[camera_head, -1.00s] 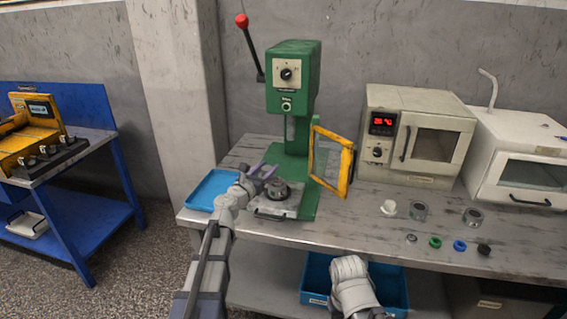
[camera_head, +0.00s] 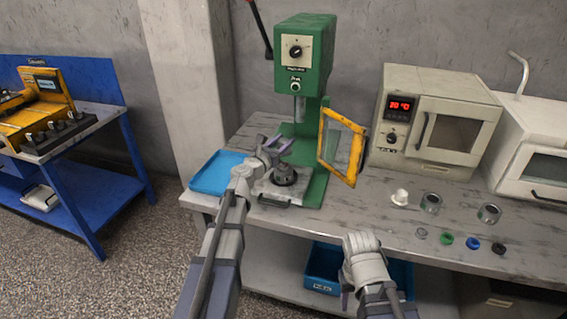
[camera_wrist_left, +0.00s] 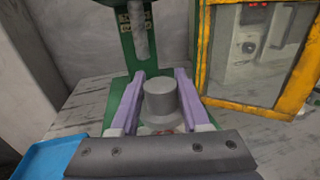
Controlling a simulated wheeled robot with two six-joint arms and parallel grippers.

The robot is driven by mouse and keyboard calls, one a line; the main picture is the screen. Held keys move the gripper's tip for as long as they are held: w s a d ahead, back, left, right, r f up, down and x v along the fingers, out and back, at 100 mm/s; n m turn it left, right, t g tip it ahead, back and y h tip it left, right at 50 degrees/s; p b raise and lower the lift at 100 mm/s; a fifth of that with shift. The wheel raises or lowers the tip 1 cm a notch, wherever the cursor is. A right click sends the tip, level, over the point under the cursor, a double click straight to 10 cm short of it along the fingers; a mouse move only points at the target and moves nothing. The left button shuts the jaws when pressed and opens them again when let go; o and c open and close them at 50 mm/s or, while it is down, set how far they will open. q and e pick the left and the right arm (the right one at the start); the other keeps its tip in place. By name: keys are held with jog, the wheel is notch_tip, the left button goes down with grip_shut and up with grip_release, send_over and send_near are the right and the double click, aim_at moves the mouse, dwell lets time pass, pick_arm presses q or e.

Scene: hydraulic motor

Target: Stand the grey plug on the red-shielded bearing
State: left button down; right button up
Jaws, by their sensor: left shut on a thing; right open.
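The grey plug (camera_wrist_left: 163,98) is upright between the purple fingers of my left gripper (camera_wrist_left: 162,88) in the left wrist view. My left gripper (camera_head: 277,147) is shut on it at the green press in the head view. A dark round part (camera_head: 284,174) on the press plate is below the fingers. A small reddish patch shows under the plug in the wrist view. It may be the red-shielded bearing, but the plug and gripper hide most of it. I cannot tell whether plug and bearing touch. My right gripper (camera_head: 347,288) is open and empty, low before the bench.
The green press (camera_head: 304,60) has a yellow-framed guard (camera_head: 341,147) swung open at its right. A blue tray (camera_head: 212,174) lies left of the press. A white part, metal rings and several small coloured parts lie right. An oven (camera_head: 430,120) stands behind them.

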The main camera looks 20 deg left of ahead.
pick_arm(q)
jog(key=shift+f+b, duration=2)
jog(key=shift+f, duration=0.5)
jog(key=shift+f, duration=0.2)
jog(key=shift+c, duration=1.9)
grip_release()
jog(key=shift+r, duration=0.1)
jog(key=shift+r, duration=0.1)
jog(key=shift+s+a, duration=0.1)
jog(key=shift+s, duration=0.25)
jog(key=v, duration=1.1)
jog(key=shift+s, duration=0.2)
